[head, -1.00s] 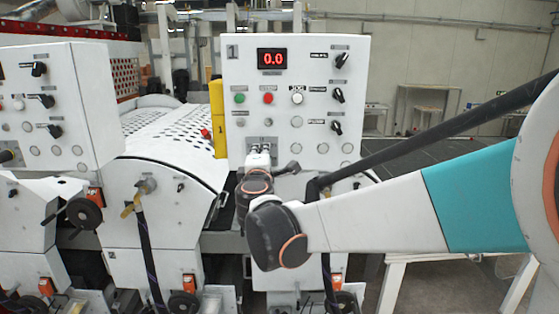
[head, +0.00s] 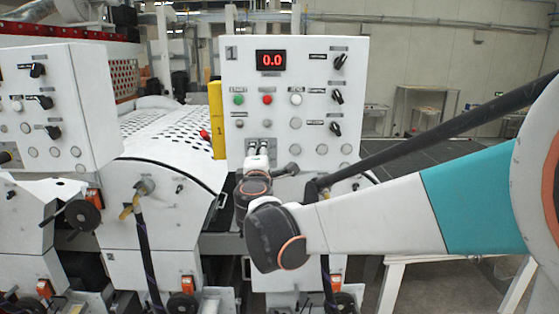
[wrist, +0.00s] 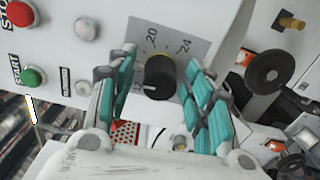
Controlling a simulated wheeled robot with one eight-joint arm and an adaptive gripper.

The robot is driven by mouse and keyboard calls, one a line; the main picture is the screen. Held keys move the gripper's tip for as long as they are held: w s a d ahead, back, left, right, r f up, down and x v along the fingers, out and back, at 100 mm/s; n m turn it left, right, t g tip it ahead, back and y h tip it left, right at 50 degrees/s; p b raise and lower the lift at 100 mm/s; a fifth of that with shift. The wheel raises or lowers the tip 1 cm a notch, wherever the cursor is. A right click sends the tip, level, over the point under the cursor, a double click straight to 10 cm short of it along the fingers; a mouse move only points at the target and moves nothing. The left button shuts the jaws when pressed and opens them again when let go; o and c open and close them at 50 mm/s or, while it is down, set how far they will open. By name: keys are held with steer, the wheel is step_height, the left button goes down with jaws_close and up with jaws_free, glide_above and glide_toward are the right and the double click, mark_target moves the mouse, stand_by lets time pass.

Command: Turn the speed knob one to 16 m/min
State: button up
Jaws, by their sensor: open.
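The speed knob (wrist: 160,77) is a round black knob on a grey dial plate (wrist: 178,36) marked with 20 and 24. A white pointer line shows on its lower left side, and the numbers there are partly hidden by a finger. My gripper (wrist: 161,62) is open, with one teal-padded finger on each side of the knob. I cannot tell whether either finger touches it. The red display (head: 271,60) reads 0.0.
A green start button (wrist: 33,77) and a red stop button (wrist: 20,13) are left of the knob in the wrist view. A black handwheel (wrist: 266,72) is to the right. A second white panel (head: 60,110) stands at left in the head view.

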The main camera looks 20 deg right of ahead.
steer(key=v, duration=1.2)
steer(key=shift+s+r, duration=0.1)
steer(key=w+d+n, duration=0.1)
steer(key=w+n, duration=0.3)
steer(key=w+d+n+p, duration=0.1)
steer(key=w+n, duration=0.2)
steer(key=n, duration=0.2)
steer(key=w+d+n, duration=0.1)
steer(key=w+n, duration=0.3)
steer(key=n, duration=0.1)
steer(key=shift+w+d, duration=0.3)
steer(key=shift+d, duration=0.05)
stand_by(0.4)
steer(key=c, duration=1.1)
